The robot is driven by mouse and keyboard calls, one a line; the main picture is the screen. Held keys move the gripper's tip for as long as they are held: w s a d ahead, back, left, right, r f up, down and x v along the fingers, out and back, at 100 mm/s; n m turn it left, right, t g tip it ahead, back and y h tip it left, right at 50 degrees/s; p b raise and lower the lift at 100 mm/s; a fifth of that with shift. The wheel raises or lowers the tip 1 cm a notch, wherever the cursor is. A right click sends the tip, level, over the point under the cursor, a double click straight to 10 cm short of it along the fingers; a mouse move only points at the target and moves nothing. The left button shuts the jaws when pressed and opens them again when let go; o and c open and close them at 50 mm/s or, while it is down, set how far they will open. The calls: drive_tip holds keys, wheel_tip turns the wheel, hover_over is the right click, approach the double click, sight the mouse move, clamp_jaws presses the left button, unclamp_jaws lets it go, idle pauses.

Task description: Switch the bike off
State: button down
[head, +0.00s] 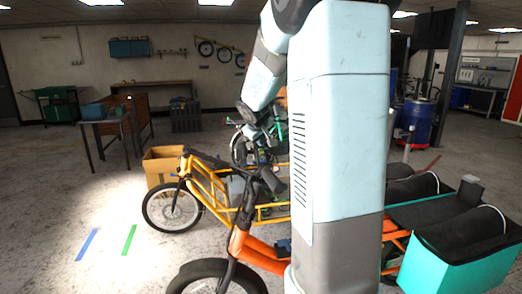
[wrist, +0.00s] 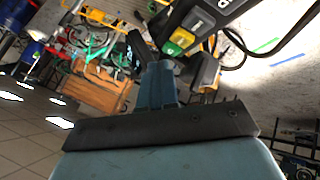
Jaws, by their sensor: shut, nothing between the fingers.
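An orange cargo bike (head: 262,253) stands in front of me, its middle hidden behind my arm. Its dark handlebar (head: 272,180) shows beside the arm. My gripper (head: 262,155) is above the handlebar, small and dark in the head view. In the wrist view my gripper (wrist: 158,80) is shut and empty. Just beyond its fingertips is a dark control unit (wrist: 225,22) with a row of buttons: a grey one (wrist: 198,20), a yellow one (wrist: 182,38) and a green one (wrist: 172,49). I cannot tell whether the fingertips touch the unit.
A yellow cargo bike (head: 205,190) stands behind the orange one, with a cardboard box (head: 160,168) beyond it. A teal cargo box (head: 465,255) is at the right. A blue barrel (head: 417,124) stands further back. The floor at the left is clear, with blue and green tape strips.

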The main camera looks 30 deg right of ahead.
drive_tip(key=shift+a+f, duration=0.1)
drive_tip(key=shift+f, duration=0.4)
idle(0.5)
drive_tip(key=shift+r, duration=0.65)
wheel_tip(320, 180, up, 6)
drive_tip(key=shift+w, duration=0.15)
idle(0.7)
